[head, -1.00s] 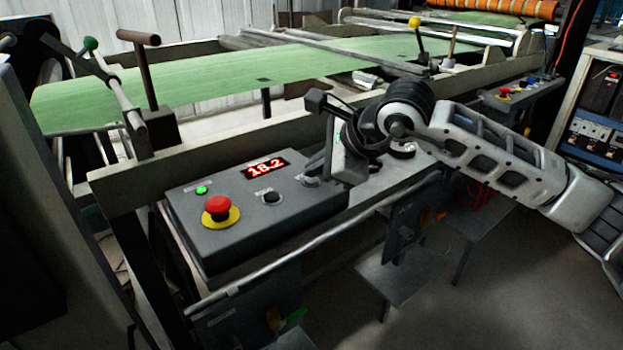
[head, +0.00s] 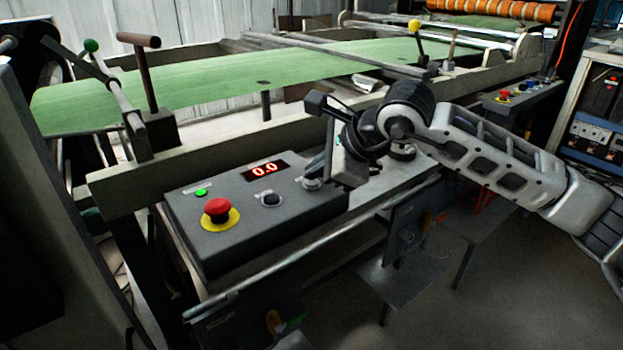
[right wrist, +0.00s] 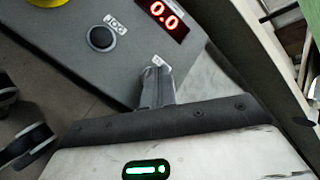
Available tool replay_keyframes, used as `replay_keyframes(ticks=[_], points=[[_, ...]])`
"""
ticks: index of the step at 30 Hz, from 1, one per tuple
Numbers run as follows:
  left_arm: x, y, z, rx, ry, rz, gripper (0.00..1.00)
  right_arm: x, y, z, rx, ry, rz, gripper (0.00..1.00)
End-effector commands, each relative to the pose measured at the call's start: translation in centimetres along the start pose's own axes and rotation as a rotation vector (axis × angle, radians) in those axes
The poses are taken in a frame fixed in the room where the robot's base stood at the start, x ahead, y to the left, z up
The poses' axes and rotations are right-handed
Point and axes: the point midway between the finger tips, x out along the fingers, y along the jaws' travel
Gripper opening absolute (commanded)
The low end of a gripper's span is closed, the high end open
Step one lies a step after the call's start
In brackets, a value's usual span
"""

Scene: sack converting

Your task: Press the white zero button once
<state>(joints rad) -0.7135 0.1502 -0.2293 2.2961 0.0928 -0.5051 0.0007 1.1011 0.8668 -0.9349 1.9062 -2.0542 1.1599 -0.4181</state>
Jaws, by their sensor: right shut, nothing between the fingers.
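A grey control box (head: 262,225) has a red digital display (head: 265,168) reading 0.0; the right wrist view shows the same display (right wrist: 163,13). The pale zero button (head: 312,184) is at the box's right end, partly beside the gripper. My right gripper (head: 326,168) is shut and empty, its tips low over that end of the box. In the right wrist view the shut fingers (right wrist: 156,82) point at a small white label and cover the button. I cannot tell whether the tips touch it. My left gripper is not in view.
A black JOG button (head: 270,200) sits left of the zero button. A red mushroom button (head: 217,209) on a yellow ring and a lit green lamp (head: 201,192) are further left. A beam (head: 225,155) runs behind the box, with green sheet (head: 220,85) beyond.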

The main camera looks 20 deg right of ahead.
Motion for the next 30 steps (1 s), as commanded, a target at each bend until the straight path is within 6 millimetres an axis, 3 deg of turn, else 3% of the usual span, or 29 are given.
replay_keyframes(ticks=[18, 30], points=[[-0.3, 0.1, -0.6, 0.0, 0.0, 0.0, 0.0, -1.1, -0.8, 0.8, 0.0, -0.001, -0.001, 0.0], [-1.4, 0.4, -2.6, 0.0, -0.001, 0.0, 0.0, -3.7, -2.8, 2.7, 0.0, -0.002, -0.002, 0.0]])
